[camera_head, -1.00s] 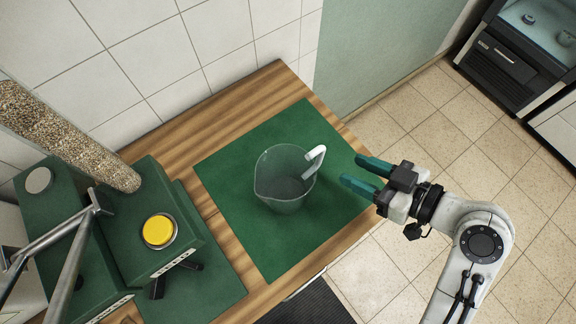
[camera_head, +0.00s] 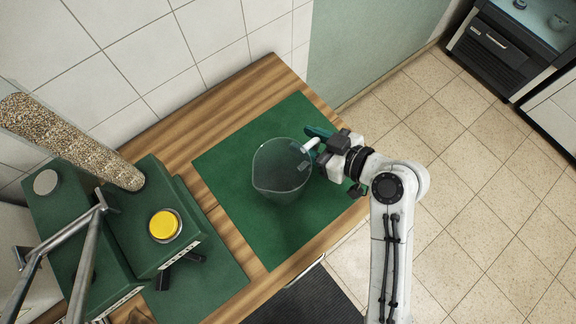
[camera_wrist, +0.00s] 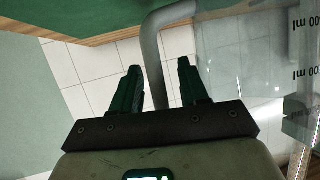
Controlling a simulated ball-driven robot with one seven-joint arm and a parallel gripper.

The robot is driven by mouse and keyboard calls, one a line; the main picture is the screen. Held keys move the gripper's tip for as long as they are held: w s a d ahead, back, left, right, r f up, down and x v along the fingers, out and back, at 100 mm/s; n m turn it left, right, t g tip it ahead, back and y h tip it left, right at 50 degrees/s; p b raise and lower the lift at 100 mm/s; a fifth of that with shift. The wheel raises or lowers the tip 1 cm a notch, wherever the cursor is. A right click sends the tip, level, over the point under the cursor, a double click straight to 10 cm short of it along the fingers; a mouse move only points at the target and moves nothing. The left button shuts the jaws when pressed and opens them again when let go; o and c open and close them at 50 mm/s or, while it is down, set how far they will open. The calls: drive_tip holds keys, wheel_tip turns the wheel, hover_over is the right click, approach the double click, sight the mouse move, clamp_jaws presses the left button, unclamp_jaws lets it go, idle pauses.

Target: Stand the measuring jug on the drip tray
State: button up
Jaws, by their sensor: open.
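The clear measuring jug (camera_head: 279,178) stands upright on a green mat (camera_head: 270,243) on the wooden counter in the head view. Its pale handle (camera_head: 311,144) points right, towards my gripper (camera_head: 317,144). My gripper is open around the handle, with a teal finger showing on the far side and the other partly hidden. In the wrist view the grey handle (camera_wrist: 150,48) passes between the two open fingers (camera_wrist: 158,68), and the jug wall with ml marks (camera_wrist: 250,60) is at the right. A flat green plate (camera_head: 217,282) lies before the dispenser; I cannot tell whether it is the drip tray.
The green dispenser (camera_head: 150,215) with a yellow button (camera_head: 164,225) and a grain-filled tube (camera_head: 65,137) stands left of the jug. A tiled wall (camera_head: 150,60) runs behind the counter. The tiled floor at right is open, with a dark appliance (camera_head: 490,50) beyond.

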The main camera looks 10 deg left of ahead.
clamp_jaws()
idle(0.4)
